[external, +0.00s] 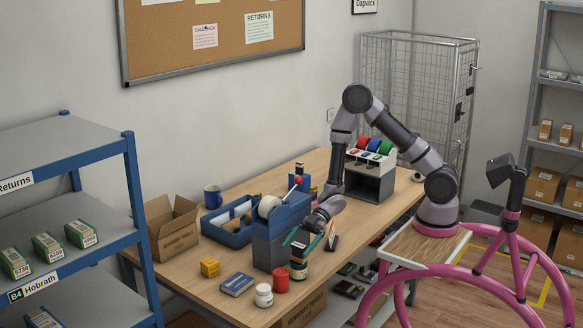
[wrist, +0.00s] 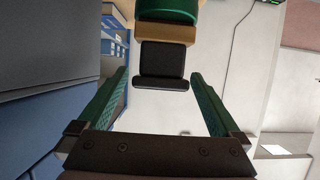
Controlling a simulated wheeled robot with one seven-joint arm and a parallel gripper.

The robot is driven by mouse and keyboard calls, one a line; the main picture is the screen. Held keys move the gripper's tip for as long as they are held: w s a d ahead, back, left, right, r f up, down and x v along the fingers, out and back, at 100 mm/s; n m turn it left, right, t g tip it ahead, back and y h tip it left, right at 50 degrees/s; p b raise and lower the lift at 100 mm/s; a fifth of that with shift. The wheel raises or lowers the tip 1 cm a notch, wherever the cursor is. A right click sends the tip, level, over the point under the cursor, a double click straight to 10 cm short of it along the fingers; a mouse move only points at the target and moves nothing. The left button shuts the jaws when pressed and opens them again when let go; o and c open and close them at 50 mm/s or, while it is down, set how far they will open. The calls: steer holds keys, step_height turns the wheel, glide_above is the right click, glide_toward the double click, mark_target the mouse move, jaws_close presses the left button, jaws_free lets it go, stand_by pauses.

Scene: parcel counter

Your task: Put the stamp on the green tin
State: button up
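The green tin (external: 299,273) stands upright near the front edge of the counter, with a pale label band. The dark stamp (external: 299,248) appears to rest on top of it. In the wrist view the stamp (wrist: 163,60) shows a black upper part and a tan base against the green tin (wrist: 168,15). My gripper (external: 304,238) is just above the stamp. Its two green fingers are spread wide in the wrist view (wrist: 157,76), with clear gaps on both sides of the stamp, and hold nothing. Contact between stamp and tin is hard to see exactly.
A red tin (external: 281,280), a white jar (external: 264,295), a blue box (external: 237,284) and a yellow block (external: 210,267) stand left of the tin. A grey-blue tape dispenser (external: 272,235) is close behind. A blue tray (external: 228,218) and an open carton (external: 172,232) are farther back.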

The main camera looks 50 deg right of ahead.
steer(key=shift+r, duration=0.1)
steer(key=shift+d+r, duration=0.15)
steer(key=shift+d, duration=0.15)
steer(key=v, duration=1.1)
steer(key=shift+d, duration=0.2)
